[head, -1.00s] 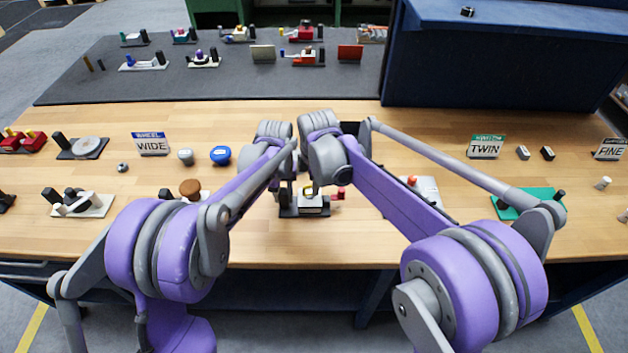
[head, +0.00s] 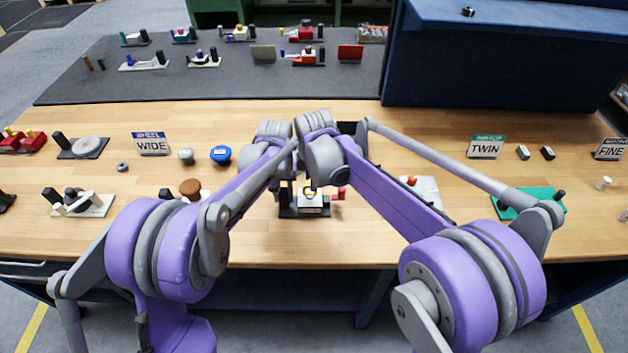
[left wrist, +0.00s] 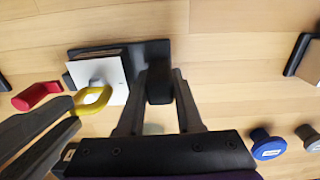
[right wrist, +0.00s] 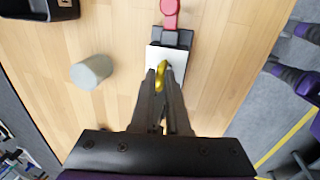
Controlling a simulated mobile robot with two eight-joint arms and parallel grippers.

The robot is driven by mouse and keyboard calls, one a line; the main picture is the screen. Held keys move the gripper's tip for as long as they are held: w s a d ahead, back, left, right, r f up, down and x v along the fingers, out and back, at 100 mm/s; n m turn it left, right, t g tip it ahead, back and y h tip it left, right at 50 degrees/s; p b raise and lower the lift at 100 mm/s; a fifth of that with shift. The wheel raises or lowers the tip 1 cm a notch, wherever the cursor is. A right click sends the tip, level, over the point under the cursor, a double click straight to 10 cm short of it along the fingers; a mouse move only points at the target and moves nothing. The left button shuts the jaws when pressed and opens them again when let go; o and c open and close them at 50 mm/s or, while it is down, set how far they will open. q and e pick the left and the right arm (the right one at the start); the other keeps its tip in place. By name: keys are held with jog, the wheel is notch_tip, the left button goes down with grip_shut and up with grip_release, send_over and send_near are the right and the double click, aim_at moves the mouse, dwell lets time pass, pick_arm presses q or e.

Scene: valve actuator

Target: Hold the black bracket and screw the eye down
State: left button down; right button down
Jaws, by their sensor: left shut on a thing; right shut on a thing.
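The valve unit has a white block (head: 313,208) on a dark base, with a red handle (head: 340,192) on its right in the head view. A yellow eye (left wrist: 92,98) stands on the white block. My right gripper (right wrist: 160,76) is shut on the eye from above, and its fingers hide part of the ring. A black bracket (left wrist: 159,90) rises from the base beside the block. My left gripper (left wrist: 160,80) is shut around this bracket. In the head view my arms partly cover the unit. The eye's thread is hidden.
A grey cylinder (right wrist: 92,72) stands on the wooden table near the unit. A blue knob (head: 220,155) and a brown knob (head: 190,187) lie to the left. A pale plate with a red button (head: 411,181) is to the right. Bare wood lies in front of the unit.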

jog(key=shift+s, duration=0.1)
jog(key=c, duration=0.9)
grip_release()
jog(key=r, duration=0.4)
jog(key=s+r, duration=0.1)
jog(key=r, duration=0.3)
jog(key=s+r, duration=0.1)
jog(key=r, duration=0.2)
jog(key=shift+s+r, duration=0.2)
jog(key=shift+r, duration=0.2)
pick_arm(q)
jog(key=shift+c, duration=2.4)
grip_release()
jog(key=shift+r, duration=0.1)
